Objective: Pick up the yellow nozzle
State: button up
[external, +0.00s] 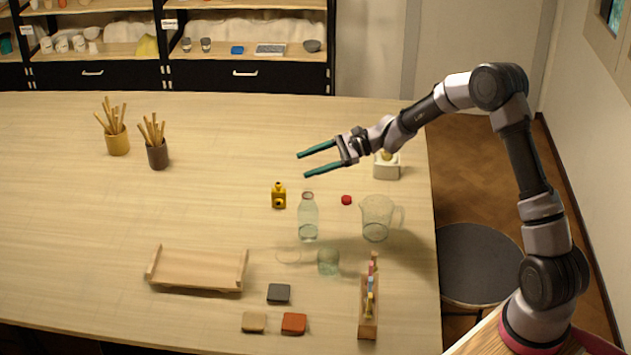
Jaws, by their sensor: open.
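The yellow nozzle (279,197) stands on the table left of the clear bottle, small and yellow with a dark round opening on its near side. My gripper (302,165) is open with nothing between its two teal fingers. It reaches in from the right, and in the picture its fingertips are above and slightly right of the nozzle. The fingers do not appear to touch anything. Its exact height over the table is hard to tell from this view.
Near the nozzle are a clear bottle (308,220), a red cap (347,200), a glass jug (376,219) and a glass tumbler (328,262). A wooden tray (197,268) lies front left. A narrow wooden rack (368,322) stands front right.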

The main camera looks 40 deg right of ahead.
jog(key=w+d+f+m+t, duration=0.5)
jog(key=w+d+f+m, duration=0.15)
jog(key=w+f, duration=0.3)
jog(key=m, duration=0.1)
send_near(281, 190)
jog(key=shift+x, duration=1.2)
jog(key=shift+t, duration=0.3)
jog(key=shift+f+x, duration=0.2)
jog(key=shift+x, duration=3.15)
grip_shut()
